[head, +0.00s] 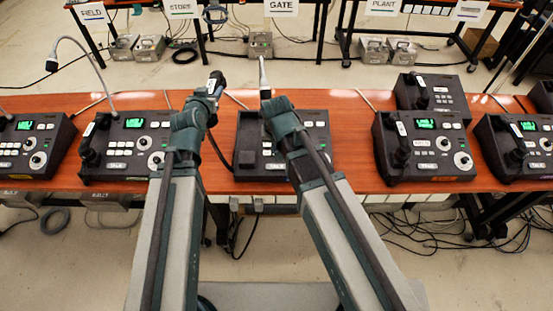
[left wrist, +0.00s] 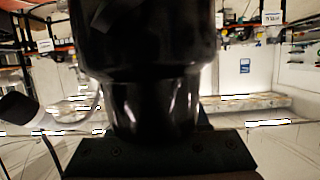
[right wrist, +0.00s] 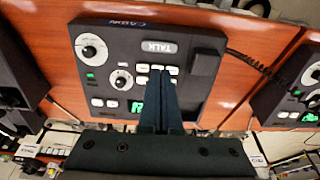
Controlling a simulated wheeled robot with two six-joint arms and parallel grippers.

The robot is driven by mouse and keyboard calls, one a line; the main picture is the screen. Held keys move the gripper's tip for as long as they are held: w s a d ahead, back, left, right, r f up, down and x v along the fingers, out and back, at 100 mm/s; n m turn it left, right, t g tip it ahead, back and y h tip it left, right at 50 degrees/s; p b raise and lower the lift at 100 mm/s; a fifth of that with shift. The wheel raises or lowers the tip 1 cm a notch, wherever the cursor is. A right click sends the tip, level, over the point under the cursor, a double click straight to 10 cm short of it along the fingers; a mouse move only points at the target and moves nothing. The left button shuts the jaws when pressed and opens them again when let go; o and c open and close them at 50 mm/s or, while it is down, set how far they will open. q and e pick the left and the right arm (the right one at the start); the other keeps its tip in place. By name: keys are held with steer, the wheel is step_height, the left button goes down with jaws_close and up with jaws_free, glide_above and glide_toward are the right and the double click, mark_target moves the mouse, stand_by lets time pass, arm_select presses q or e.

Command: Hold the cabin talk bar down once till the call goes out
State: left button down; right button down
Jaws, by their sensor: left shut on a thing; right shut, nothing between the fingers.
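My left gripper (head: 215,86) is raised above the table, shut on the black handset (left wrist: 150,40), whose cord hangs toward the console. The console's cradle (right wrist: 205,66) is empty. My right gripper (right wrist: 163,76) is shut and empty, in line with the keys below the TALK bar; its height above them is unclear.
Similar consoles stand on both sides, one at the left (head: 128,148) and one at the right (head: 425,148), with handsets in place. The coiled cord (right wrist: 255,65) runs off the cabin console's side. A back row of tables carries signs such as GATE (head: 281,6).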

mark_target(276, 169)
steer(key=b+x, duration=1.3)
steer(key=x, duration=0.1)
steer(key=shift+w+f+b, duration=0.1)
steer(key=shift+f+b, duration=0.65)
steer(key=shift+b, duration=0.25)
steer(key=shift+f, duration=0.1)
steer(key=shift+s, duration=0.2)
steer(key=shift+s+b, duration=0.15)
steer(key=shift+b, duration=0.2)
stand_by(0.9)
